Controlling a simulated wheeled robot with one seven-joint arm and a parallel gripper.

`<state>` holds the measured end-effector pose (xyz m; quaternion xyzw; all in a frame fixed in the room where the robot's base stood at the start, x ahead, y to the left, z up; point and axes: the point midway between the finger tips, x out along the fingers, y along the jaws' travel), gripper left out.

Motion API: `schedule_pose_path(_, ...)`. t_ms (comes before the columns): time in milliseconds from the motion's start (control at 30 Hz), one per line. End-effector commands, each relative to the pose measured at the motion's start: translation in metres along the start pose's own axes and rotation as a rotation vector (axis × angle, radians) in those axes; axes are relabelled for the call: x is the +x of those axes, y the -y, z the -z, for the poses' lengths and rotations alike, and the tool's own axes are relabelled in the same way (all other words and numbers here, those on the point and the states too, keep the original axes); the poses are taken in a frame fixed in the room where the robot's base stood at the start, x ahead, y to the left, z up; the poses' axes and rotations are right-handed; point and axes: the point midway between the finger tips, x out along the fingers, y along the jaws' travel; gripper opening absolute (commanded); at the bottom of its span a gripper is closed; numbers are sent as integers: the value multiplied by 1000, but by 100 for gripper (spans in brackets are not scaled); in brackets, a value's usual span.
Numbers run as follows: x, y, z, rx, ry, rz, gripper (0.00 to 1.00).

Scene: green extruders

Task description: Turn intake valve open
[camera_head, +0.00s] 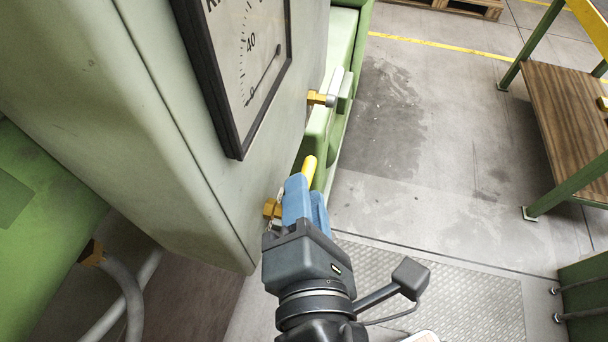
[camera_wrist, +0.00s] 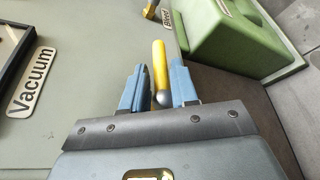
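My gripper (camera_head: 305,190) is beside the grey-green cabinet, with its two blue fingers pointing toward the panel. In the wrist view the fingers (camera_wrist: 158,88) stand apart on either side of a yellow valve handle (camera_wrist: 160,65) with a grey rounded end. Narrow gaps show beside the handle, so the gripper looks open around it. In the head view the yellow handle (camera_head: 309,166) sticks out past the fingers, and its brass fitting (camera_head: 271,208) is partly hidden by them. A second brass valve (camera_head: 318,98) with a grey-white handle sits farther along the panel. I see no readable intake label.
A dial gauge (camera_head: 245,70) in a black frame is on the cabinet. A Vacuum label (camera_wrist: 31,82) and a Bleed label (camera_wrist: 167,18) show in the wrist view. A green housing (camera_wrist: 235,40) stands at the right. A wooden-topped bench (camera_head: 570,130) stands across open floor.

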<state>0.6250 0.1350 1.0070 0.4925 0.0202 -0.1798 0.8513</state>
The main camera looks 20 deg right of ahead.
Motion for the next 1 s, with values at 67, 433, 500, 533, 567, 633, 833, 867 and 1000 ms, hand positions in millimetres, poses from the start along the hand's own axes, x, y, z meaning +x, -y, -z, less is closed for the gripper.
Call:
schedule_pose_path(67,12,0,-1,0,3,2,28)
schedule_pose_path(433,33,1,0,1,0,1,28)
schedule_pose_path(500,33,1,0,1,0,1,28)
schedule_pose_path(533,33,1,0,1,0,1,28)
schedule_pose_path(567,33,1,0,1,0,1,28)
schedule_pose_path(633,33,1,0,1,0,1,24)
schedule_pose_path(833,32,1,0,1,-1,1,4)
schedule_pose_path(867,32,1,0,1,-1,1,2)
schedule_pose_path(1000,32,1,0,1,-1,1,0)
